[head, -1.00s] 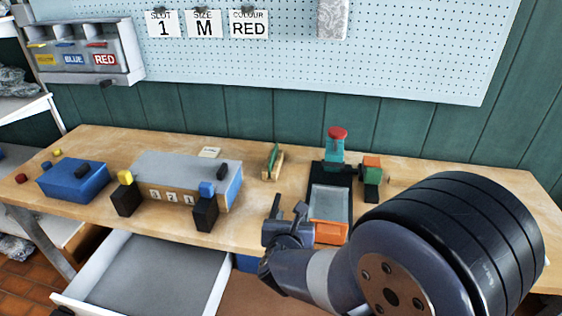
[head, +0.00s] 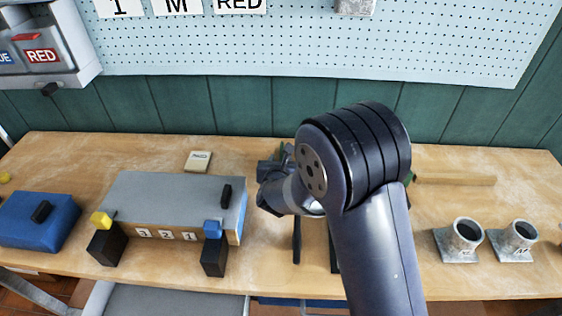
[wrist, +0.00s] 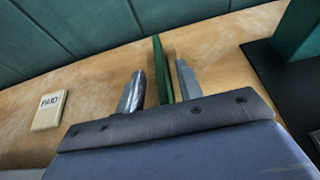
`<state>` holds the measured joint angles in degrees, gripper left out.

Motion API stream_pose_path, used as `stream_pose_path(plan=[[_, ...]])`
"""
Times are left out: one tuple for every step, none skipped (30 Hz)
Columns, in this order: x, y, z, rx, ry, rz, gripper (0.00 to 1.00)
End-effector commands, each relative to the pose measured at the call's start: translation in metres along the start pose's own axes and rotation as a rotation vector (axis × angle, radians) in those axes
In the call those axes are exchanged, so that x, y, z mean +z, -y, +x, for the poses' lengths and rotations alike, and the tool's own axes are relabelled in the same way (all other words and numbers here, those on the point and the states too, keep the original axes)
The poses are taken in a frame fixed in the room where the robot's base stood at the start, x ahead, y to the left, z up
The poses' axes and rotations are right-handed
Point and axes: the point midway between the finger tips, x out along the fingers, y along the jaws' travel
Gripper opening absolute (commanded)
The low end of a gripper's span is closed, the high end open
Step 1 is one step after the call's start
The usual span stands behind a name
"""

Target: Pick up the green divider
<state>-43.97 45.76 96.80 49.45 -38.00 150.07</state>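The green divider (wrist: 162,68) is a thin upright plate near the middle of the wrist view. My gripper (wrist: 160,72) is open, with one grey finger on each side of the divider. A gap shows on the left side and a narrower one on the right. The divider's lower part is hidden behind the gripper body. In the head view, my gripper (head: 271,172) is over the bench right of the grey box, and only a sliver of the divider (head: 283,149) shows behind it.
A grey box (head: 165,195) with numbered slots stands to the left, near a blue box (head: 38,220). A small card block (head: 198,160) lies behind; it also shows in the wrist view (wrist: 49,110). Two grey cup holders (head: 466,236) stand at the right. My arm hides the middle.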

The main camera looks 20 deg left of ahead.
Motion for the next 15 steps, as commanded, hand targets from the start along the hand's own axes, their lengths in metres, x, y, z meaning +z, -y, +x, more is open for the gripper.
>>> stream_pose_path(plan=[[0.0004, 0.0004, 0.0039, 0.000, -0.001, -0.001, 0.35], [0.0002, 0.0003, 0.0058, 0.000, -0.001, -0.001, 0.35], [0.0000, 0.0002, 0.0076, 0.000, -0.001, -0.001, 0.35], [0.0000, 0.0002, 0.0084, 0.001, 0.000, -0.001, 0.35], [-0.0002, 0.0002, 0.0089, 0.001, 0.000, -0.001, 0.35], [-0.0003, 0.0002, 0.0092, 0.001, 0.000, -0.001, 0.35], [-0.0004, 0.0002, 0.0093, 0.001, 0.000, -0.001, 0.35], [-0.0004, 0.0002, 0.0092, 0.001, 0.000, -0.001, 0.35], [-0.0005, 0.0002, 0.0092, 0.001, 0.000, -0.001, 0.35], [-0.0005, 0.0001, 0.0091, 0.001, 0.000, -0.001, 0.35], [-0.0005, 0.0001, 0.0091, 0.001, 0.000, -0.001, 0.35], [-0.0005, 0.0001, 0.0091, 0.001, 0.000, -0.001, 0.32], [-0.0005, 0.0001, 0.0090, 0.001, 0.000, -0.001, 0.30], [-0.0005, 0.0001, 0.0090, 0.001, 0.000, -0.001, 0.27], [-0.0005, 0.0001, 0.0090, 0.001, 0.000, -0.001, 0.24]])
